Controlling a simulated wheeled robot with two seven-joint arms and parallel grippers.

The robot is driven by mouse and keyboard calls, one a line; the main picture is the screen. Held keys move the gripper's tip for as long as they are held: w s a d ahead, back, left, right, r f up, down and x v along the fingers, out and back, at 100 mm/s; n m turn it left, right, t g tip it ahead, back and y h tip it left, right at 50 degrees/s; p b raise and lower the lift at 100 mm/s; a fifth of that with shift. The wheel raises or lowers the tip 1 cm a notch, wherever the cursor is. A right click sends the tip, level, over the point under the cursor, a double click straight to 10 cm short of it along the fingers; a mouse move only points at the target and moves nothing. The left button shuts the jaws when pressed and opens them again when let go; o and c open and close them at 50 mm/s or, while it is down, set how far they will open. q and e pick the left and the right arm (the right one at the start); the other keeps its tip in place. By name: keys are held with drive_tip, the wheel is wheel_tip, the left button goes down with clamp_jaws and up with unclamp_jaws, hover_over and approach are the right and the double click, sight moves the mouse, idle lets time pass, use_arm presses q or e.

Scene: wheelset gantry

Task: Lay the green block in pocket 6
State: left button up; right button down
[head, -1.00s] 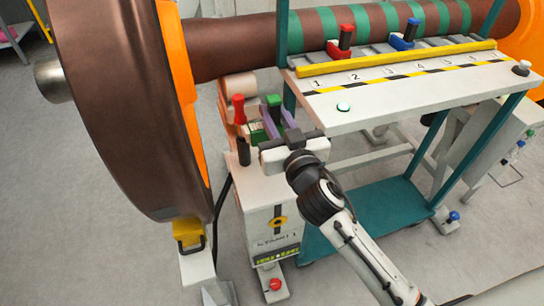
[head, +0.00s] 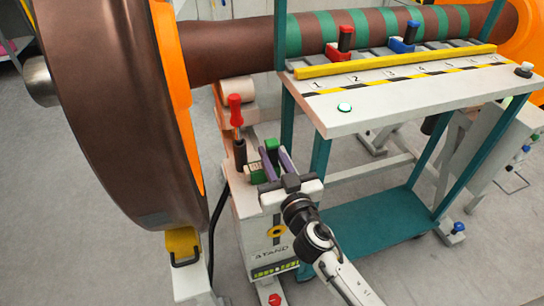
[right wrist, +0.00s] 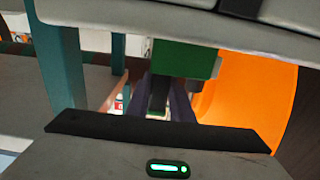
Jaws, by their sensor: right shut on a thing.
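The green block (head: 257,172) is between the purple fingers of my right gripper (head: 276,163), which is shut on it. Its upright dark post with a green top (head: 271,146) stands between the fingers. The block also shows in the right wrist view (right wrist: 190,58), beyond the fingers (right wrist: 165,98). It is over or beside the grey stand; whether it touches cannot be told. Pocket 6 (head: 470,43) lies toward the right end of the row behind the yellow bar and looks empty. My left gripper is not in view.
A red block (head: 333,52) and a blue block (head: 400,46) stand in the row on the white table (head: 400,105). The yellow bar (head: 395,60) runs along its front. A red-handled tool (head: 235,108) stands left of my gripper. The large brown wheel (head: 100,110) fills the left.

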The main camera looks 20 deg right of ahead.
drive_tip(key=shift+f+b, duration=0.2)
drive_tip(key=shift+b, duration=0.15)
drive_tip(key=c, duration=1.6)
unclamp_jaws()
drive_tip(key=shift+o, duration=0.2)
drive_tip(key=shift+r, duration=0.15)
